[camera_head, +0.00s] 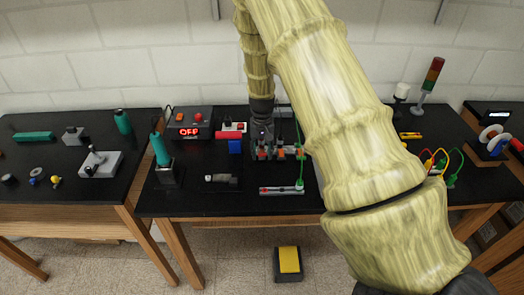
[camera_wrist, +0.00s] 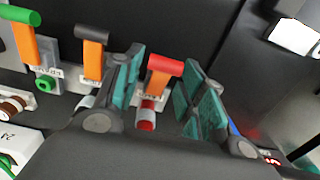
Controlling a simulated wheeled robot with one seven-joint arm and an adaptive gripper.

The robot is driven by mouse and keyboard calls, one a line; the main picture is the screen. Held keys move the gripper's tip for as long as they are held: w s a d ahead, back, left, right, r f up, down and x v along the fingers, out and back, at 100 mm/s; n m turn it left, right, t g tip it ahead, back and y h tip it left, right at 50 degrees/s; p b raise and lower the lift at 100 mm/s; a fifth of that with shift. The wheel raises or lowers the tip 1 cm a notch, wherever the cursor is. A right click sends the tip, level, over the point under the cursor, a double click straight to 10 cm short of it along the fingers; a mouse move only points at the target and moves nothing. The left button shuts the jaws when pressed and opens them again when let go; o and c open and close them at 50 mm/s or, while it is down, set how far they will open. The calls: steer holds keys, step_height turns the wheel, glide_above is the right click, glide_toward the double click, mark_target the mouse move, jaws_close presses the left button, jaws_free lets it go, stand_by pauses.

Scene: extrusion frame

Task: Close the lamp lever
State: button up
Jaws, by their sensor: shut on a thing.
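A row of orange levers stands on the table, with green-topped (camera_wrist: 20,16), black-topped (camera_wrist: 91,34) and red-topped (camera_wrist: 166,65) crossbars in the wrist view. The labels at their bases are too small to read surely, so I cannot tell which is the lamp lever. My gripper (camera_wrist: 161,58) has its teal fingers on either side of the red-topped lever and is shut on its crossbar. That lever stands up from its base. In the head view my gripper (camera_head: 262,136) comes down over the lever row (camera_head: 281,154), partly hiding it.
A control box with a red OFF display (camera_head: 188,132) stands left of the levers. A terminal strip with a green wire (camera_head: 282,190) lies in front. A stack light (camera_head: 432,75) stands back right. My arm hides the table's right middle.

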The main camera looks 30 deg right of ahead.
steer(key=shift+s+f+t+b, duration=0.1)
steer(key=shift+f+t+b, duration=0.2)
steer(key=shift+b, duration=0.4)
steer(key=t+b, duration=0.1)
steer(key=t+h+b, duration=0.1)
steer(key=b, duration=0.1)
steer(key=shift+s+a+f+h, duration=0.2)
steer(key=shift+f+h, duration=0.1)
steer(key=shift+f, duration=0.1)
steer(key=shift+t+h+b, duration=0.4)
steer(key=shift+t+b, duration=0.3)
steer(key=shift+b, duration=0.45)
steer(key=shift+s, duration=0.1)
steer(key=o, duration=0.9)
steer(key=shift+o, duration=0.2)
steer(key=shift+r, duration=0.1)
steer(key=v, duration=1.1)
steer(key=shift+s+r, duration=0.2)
steer(key=shift+r, duration=0.15)
